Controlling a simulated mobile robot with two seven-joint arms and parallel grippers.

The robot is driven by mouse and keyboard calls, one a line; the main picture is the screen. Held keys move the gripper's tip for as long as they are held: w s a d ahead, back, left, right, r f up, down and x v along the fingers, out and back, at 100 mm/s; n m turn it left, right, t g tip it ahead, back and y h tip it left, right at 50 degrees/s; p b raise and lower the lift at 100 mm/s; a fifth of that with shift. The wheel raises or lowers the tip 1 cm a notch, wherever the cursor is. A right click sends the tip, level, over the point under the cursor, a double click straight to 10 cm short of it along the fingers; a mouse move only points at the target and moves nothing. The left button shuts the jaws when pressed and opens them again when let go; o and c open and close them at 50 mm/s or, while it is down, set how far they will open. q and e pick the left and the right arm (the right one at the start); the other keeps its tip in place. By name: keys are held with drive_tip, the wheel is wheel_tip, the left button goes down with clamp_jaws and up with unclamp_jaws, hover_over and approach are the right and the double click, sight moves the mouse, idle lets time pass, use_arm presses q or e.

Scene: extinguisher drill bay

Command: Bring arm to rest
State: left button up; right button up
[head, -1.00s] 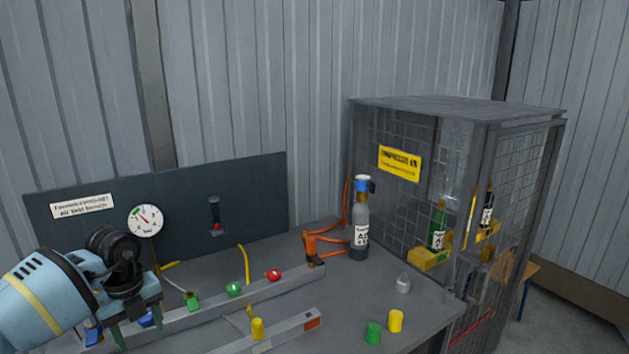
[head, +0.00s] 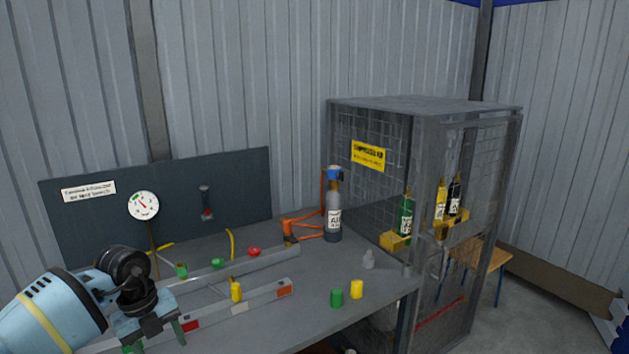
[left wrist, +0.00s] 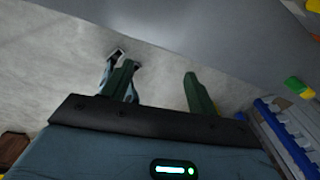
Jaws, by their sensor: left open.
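My left arm comes in at the lower left of the head view. Its gripper (head: 155,340) is over the near left part of the grey workbench (head: 250,335), pointing down. In the left wrist view the two dark green fingers (left wrist: 160,75) are spread apart with nothing between them. Pale floor and a grey surface show beyond them. My right gripper is in neither view.
A rail with coloured caps and a pressure gauge (head: 143,205) are near the left arm. A grey cylinder (head: 333,215) stands at the back of the bench. Green (head: 337,298) and yellow (head: 357,289) caps stand near its front edge. A mesh cage (head: 425,110) holds several bottles.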

use_arm(q)
drive_tip(key=s+d+f+n+t+h, duration=0.2)
drive_tip(key=s+d+h, duration=0.25)
drive_tip(key=d, duration=0.35)
drive_tip(key=s+d+f+n+t+h, duration=0.1)
drive_tip(key=s+d+t+h, duration=0.1)
drive_tip(key=s+d+h, duration=0.5)
drive_tip(key=s+d+f+n+t+h, duration=0.15)
drive_tip(key=d+h, duration=0.35)
drive_tip(key=d, duration=0.5)
drive_tip(key=s+a+f+n+t+y+p, duration=0.1)
drive_tip(key=s+a+f+n+t+y, duration=0.4)
drive_tip(key=n, duration=0.3)
drive_tip(key=s+a+f+n+t+y+p, duration=0.1)
drive_tip(key=s+a+f+n+t+y, duration=0.1)
drive_tip(key=a+f+n+t+y, duration=0.4)
drive_tip(key=s+a+f+n+g+y, duration=0.2)
drive_tip(key=s+f+n+g, duration=0.1)
drive_tip(key=s, duration=0.5)
drive_tip(key=s+a+f+n+g+y, duration=0.2)
drive_tip(key=s+f+n+g+y, duration=0.1)
drive_tip(key=s, duration=0.6)
wheel_tip(320, 180, down, 2)
drive_tip(key=shift+a+f+n+g, duration=0.15)
drive_tip(key=shift+f+n+g, duration=0.1)
drive_tip(key=shift+n+g, duration=0.45)
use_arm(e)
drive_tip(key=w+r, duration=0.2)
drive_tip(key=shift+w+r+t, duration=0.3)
